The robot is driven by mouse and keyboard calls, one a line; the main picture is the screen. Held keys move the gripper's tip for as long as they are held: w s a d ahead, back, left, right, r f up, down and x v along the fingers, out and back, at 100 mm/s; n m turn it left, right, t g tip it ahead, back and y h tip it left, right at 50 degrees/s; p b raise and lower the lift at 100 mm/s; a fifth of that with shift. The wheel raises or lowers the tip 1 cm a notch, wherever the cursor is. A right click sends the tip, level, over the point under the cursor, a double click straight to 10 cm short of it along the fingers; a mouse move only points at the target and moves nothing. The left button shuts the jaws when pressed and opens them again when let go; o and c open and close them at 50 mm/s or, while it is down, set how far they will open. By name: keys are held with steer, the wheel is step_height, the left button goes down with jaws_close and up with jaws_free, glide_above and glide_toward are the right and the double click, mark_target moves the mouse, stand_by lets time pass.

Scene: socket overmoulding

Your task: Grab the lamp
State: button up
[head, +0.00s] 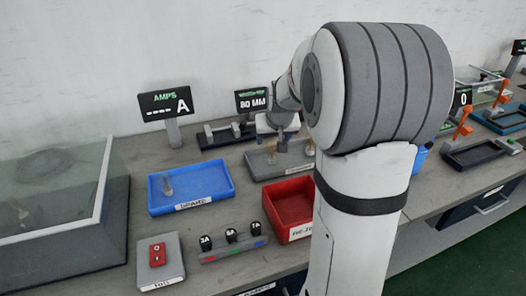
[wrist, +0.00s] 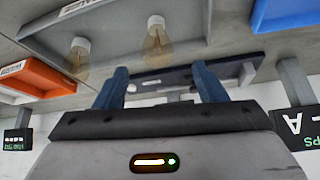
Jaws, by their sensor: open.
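Two clear bulb-shaped lamps with white bases stand on a grey tray (head: 262,172) in the head view. One lamp (head: 272,152) is near the tray's middle and the other (head: 310,148) near its right side, partly hidden by my arm. In the wrist view the lamps (wrist: 155,42) and (wrist: 79,58) show beyond the fingers, apart from them.
A red bin (head: 290,208) stands in front of the grey tray. A dark fixture (head: 222,134) and display signs (head: 165,104) stand behind. A rack of black parts (head: 232,246) and a red-button box (head: 158,256) are at the front. A glass-topped case (head: 60,200) is at left.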

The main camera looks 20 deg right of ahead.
mark_target(273, 145)
steer(key=x, duration=0.7)
steer(key=shift+s+d+f, duration=0.1)
steer(key=shift+f, duration=0.05)
steer(key=c, duration=1)
